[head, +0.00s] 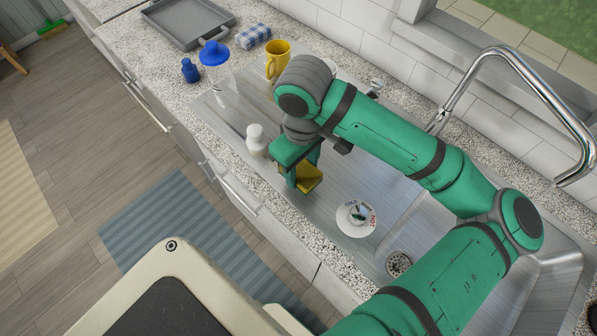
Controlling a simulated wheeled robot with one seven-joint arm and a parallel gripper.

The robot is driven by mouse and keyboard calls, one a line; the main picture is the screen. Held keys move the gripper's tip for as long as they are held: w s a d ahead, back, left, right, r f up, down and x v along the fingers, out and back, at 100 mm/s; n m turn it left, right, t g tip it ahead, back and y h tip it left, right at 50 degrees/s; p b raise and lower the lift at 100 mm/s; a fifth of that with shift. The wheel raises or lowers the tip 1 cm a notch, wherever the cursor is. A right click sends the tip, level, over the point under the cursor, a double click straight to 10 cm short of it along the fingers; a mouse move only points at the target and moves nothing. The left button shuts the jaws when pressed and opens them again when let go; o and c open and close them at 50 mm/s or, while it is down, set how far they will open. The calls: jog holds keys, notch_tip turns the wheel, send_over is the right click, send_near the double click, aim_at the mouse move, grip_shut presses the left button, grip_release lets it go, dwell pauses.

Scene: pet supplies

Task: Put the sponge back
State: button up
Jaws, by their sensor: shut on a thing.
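The yellow sponge (308,181) is between the fingers of my green gripper (302,172), over the metal drainboard of the sink unit (305,222). The gripper is shut on it, and its fingers and body hide part of the sponge. I cannot tell whether the sponge touches the metal.
A white bottle (256,141) stands just left of my gripper. A faucet (530,80) arches at right.

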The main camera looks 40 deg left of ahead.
aim_at(298, 175)
jog(key=shift+w+a+f, duration=0.15)
jog(key=shift+a+f, duration=0.2)
jog(key=shift+f, duration=0.15)
jog(key=shift+w+a+f, duration=0.1)
jog(key=shift+a+f, duration=0.1)
jog(key=shift+f, duration=0.8)
jog(key=shift+a+f, duration=0.15)
jog(key=shift+f, duration=0.8)
jog(key=shift+f, duration=0.15)
jog(key=o, duration=1.1)
notch_tip(298, 175, up, 12)
jog(key=shift+r, duration=0.2)
